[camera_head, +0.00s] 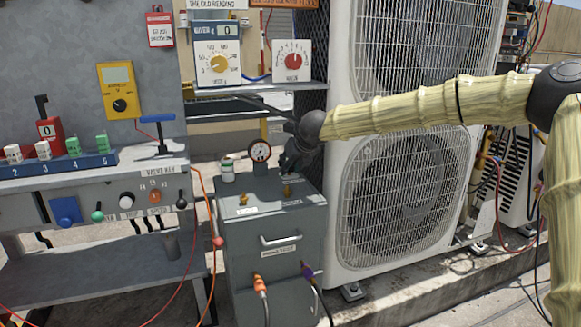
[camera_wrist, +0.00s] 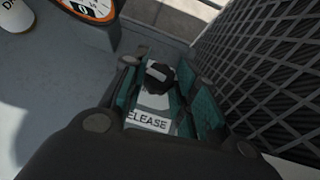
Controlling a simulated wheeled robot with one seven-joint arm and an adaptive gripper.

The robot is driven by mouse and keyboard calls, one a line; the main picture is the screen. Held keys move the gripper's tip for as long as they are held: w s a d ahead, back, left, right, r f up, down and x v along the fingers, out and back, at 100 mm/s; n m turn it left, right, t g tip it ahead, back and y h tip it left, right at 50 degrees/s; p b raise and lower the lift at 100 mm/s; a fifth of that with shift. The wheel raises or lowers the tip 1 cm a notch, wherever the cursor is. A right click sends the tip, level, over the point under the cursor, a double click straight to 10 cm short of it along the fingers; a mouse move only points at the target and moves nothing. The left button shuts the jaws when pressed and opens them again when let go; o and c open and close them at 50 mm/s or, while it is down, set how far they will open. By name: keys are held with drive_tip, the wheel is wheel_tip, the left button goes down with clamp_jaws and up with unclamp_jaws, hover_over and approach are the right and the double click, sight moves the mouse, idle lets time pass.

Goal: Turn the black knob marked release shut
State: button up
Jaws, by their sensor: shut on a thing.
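My gripper (camera_head: 292,164) reaches down over the back right of a grey cabinet (camera_head: 230,240), in front of the condenser. In the wrist view, my gripper (camera_wrist: 158,84) has its teal-padded fingers on both sides of the black knob (camera_wrist: 160,74) and is shut on it. A light mark runs across the knob's top. A white label (camera_wrist: 149,120) below it reads "ELEASE", with its left end cut off by a finger. In the head view the knob is hidden by my gripper.
A round gauge (camera_head: 259,151) and a white-lidded canister (camera_head: 227,170) stand left of my gripper on the cabinet. A big condenser (camera_head: 400,185) with wire grilles stands close on the right. A shelf (camera_head: 270,88) with dials hangs above.

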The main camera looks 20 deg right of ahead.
drive_tip(key=m+h+b, duration=0.1)
drive_tip(key=m+h, duration=0.1)
drive_tip(key=m, duration=0.1)
drive_tip(key=shift+a+h, duration=0.15)
drive_tip(key=shift+h, duration=0.15)
drive_tip(key=m+h, duration=0.1)
drive_tip(key=m, duration=0.1)
drive_tip(key=m+g+h+p, duration=0.1)
drive_tip(key=m, duration=0.1)
drive_tip(key=shift+w+a+r+h, duration=0.1)
drive_tip(key=shift+r+h, duration=0.1)
drive_tip(key=shift+h, duration=0.1)
drive_tip(key=m+g+h+p, duration=0.1)
drive_tip(key=m+p, duration=0.1)
drive_tip(key=m+g+h+p, duration=0.1)
drive_tip(key=m+h+p, duration=0.1)
drive_tip(key=m, duration=0.1)
drive_tip(key=shift+w+a+g, duration=0.15)
drive_tip(key=shift+g, duration=0.15)
drive_tip(key=shift+f+m+g+h+p, duration=0.1)
drive_tip(key=shift+m+g+h+p, duration=0.3)
drive_tip(key=shift+m+g+p, duration=0.5)
drive_tip(key=shift+w+m, duration=0.1)
drive_tip(key=shift+m, duration=0.2)
drive_tip(key=o, duration=1)
drive_tip(key=shift+a+f+b, duration=0.1)
drive_tip(key=shift+f+b, duration=0.05)
drive_tip(key=shift+b, duration=0.2)
